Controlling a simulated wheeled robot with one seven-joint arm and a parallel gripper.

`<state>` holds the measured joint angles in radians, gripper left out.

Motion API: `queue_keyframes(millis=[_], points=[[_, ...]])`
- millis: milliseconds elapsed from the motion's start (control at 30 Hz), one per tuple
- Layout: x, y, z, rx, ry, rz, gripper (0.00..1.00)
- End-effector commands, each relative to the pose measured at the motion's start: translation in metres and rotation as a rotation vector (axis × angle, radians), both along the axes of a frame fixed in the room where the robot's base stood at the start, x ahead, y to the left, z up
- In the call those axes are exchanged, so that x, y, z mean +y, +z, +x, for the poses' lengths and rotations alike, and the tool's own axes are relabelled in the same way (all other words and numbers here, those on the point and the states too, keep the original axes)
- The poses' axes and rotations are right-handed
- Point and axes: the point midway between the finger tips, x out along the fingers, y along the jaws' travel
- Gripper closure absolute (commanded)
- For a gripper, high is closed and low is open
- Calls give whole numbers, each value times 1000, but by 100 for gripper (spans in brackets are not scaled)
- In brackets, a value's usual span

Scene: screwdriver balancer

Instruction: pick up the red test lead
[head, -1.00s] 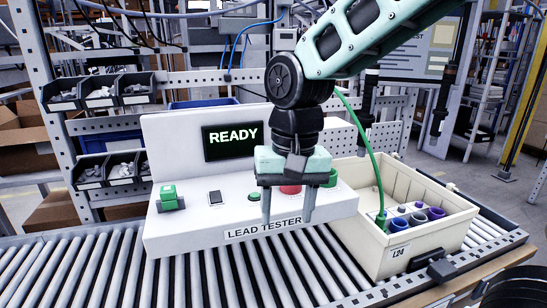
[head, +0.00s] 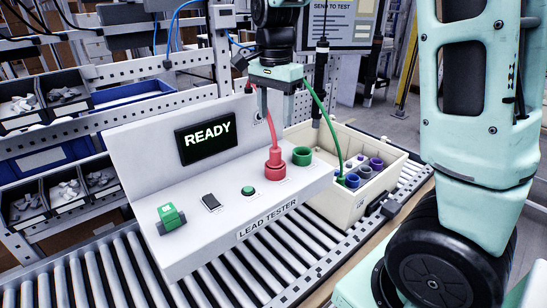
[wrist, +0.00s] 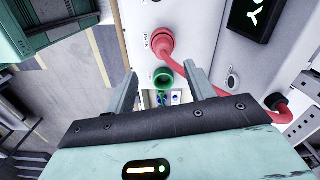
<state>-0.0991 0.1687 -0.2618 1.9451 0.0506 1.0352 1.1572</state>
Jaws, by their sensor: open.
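The red test lead (head: 273,132) has its plug end upright at the red socket (head: 275,170) on the lead tester (head: 228,225). Its cable rises toward the back panel and passes partly behind my gripper. In the wrist view the red lead (wrist: 218,71) curves right from the round red plug to a red and black end. My gripper (head: 276,112) is open and empty, pointing down above the red socket area. In the wrist view its fingers (wrist: 160,76) stand either side of the green socket (wrist: 163,77), with the red plug beyond them. I see no contact with the lead.
The tester's screen (head: 207,137) reads READY. A green lead (head: 325,110) runs into the cream crate (head: 335,203), which holds several coloured cups. A roller conveyor (head: 110,275) lies in front. Parts bins (head: 60,105) stand at the left.

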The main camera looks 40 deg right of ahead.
Motion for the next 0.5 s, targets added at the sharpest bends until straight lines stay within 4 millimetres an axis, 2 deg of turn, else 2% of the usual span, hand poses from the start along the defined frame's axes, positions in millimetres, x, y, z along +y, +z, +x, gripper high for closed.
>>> queue_keyframes(millis=[233,367,500], points=[[0,-48,-1,4,0,0,46],[0,-64,0,2,2,0,46],[-1,-71,1,0,1,0,46]])
